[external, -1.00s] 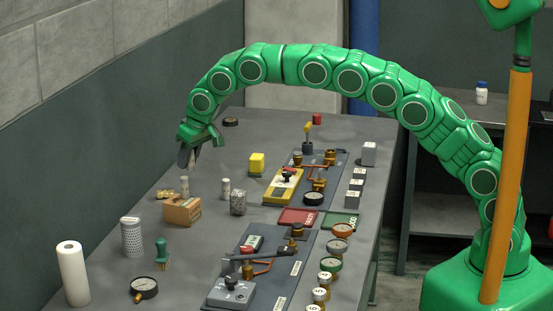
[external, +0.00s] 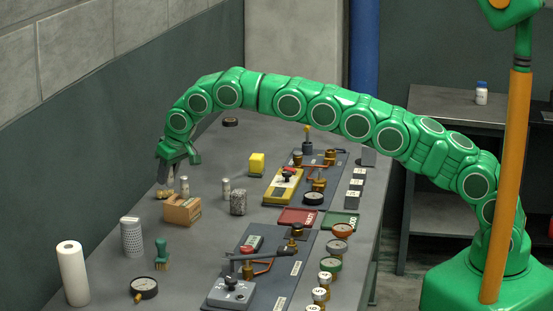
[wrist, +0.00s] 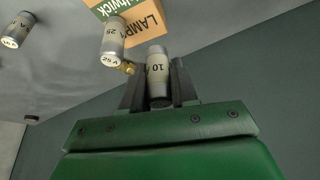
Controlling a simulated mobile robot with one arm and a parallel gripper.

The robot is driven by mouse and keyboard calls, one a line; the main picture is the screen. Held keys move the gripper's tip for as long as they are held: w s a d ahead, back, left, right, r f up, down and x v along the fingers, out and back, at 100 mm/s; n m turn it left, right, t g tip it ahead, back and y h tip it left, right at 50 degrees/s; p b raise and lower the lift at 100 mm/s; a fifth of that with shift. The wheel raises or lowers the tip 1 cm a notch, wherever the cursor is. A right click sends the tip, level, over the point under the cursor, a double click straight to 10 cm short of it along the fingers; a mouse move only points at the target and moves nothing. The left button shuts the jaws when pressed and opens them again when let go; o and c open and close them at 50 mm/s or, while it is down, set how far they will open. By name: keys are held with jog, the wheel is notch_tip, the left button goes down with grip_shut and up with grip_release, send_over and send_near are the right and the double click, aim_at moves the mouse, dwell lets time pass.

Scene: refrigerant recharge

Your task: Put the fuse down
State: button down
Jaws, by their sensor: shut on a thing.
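My gripper (external: 168,174) is low over the far left part of the bench, beside the wall. In the wrist view my gripper (wrist: 158,85) is shut on a pale grey fuse (wrist: 158,70) marked 10, held between the two dark fingers. Whether this fuse touches the bench cannot be told. A second fuse (external: 185,186), marked 25 in the wrist view (wrist: 113,40), stands close to the right of my gripper. A third fuse (external: 226,187) stands further right; a similar one shows at the wrist view's left edge (wrist: 18,28).
An orange-brown lamp box (external: 182,211) stands just in front of my gripper. Small brass pieces (external: 163,193) lie near it. A speckled grey cylinder (external: 238,202) and a yellow block (external: 256,164) are to the right.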

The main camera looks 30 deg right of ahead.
aim_at(166, 201)
jog(key=shift+w+a+f, duration=0.2)
jog(key=shift+w+f, duration=0.1)
jog(key=shift+f, duration=0.25)
jog(key=shift+w+a+f, duration=0.15)
jog(key=shift+w+f, duration=0.05)
jog(key=shift+f, duration=1.6)
jog(key=shift+f, duration=0.1)
jog(key=c, duration=1.1)
grip_release()
jog(key=shift+c, duration=0.2)
jog(key=v, duration=1.2)
